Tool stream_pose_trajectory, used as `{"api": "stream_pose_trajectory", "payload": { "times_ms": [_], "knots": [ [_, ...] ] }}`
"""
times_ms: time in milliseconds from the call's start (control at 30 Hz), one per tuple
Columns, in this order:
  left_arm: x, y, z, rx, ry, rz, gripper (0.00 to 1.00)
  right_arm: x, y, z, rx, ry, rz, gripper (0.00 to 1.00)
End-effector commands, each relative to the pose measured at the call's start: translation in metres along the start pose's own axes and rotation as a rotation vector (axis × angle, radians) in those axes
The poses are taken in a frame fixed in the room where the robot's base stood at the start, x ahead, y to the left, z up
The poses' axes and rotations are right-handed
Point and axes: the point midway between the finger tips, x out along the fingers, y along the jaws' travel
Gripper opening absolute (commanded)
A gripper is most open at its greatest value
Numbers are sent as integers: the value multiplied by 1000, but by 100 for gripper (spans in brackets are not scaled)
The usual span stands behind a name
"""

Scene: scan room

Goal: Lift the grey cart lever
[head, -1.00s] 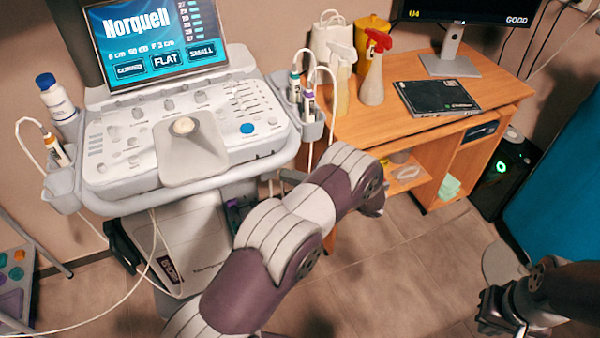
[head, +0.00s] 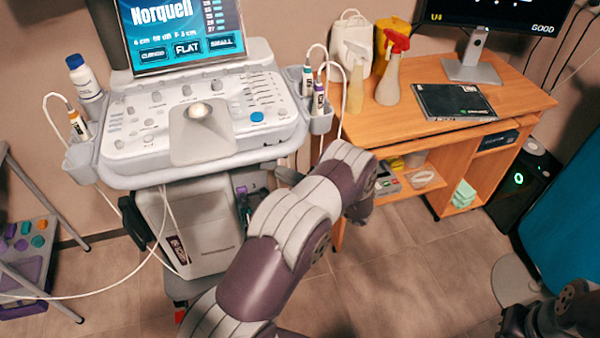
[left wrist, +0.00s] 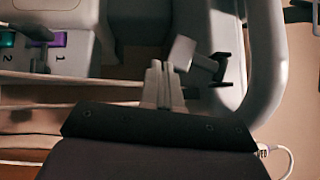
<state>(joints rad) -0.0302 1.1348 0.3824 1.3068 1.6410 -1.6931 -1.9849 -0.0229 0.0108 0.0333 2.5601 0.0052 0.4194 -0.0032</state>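The grey cart lever (left wrist: 183,52) shows in the left wrist view as a short light-grey block with a darker bracket on its right, below the cart's curved handle. My left gripper (left wrist: 162,75) has its pale fingers close together, with their tips just below and left of the lever. The picture does not show anything held between them. In the head view my left arm reaches up to the right side of the ultrasound cart (head: 130,135), and its links mostly hide the gripper and the lever. My right gripper (head: 540,320) is dark and partly cut off at the bottom right.
A wooden desk (head: 425,140) with spray bottles (head: 392,75), a black case (head: 455,101) and a monitor stands right of the cart. Probes (head: 318,98) and hanging cables (head: 150,260) are on the cart. A tray stand (head: 25,250) is at left.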

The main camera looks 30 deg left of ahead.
Motion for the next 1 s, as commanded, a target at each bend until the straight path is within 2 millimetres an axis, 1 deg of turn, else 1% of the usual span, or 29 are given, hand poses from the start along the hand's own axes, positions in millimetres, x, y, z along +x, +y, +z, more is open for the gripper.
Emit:
{"api": "stream_pose_trajectory", "payload": {
  "times_ms": [300, 500, 1000],
  "knots": [
    [16, 4, 16, -1, 0, 2, 0, -8, 0, -1, 0, 0, 0, 0],
    [23, 5, 23, -2, 0, 1, 0, -12, 0, -2, 0, 0, 0, 0],
    [30, 5, 29, -2, 0, 1, 0, -15, 0, -2, 0, 0, 0, 0]
  ]
}}
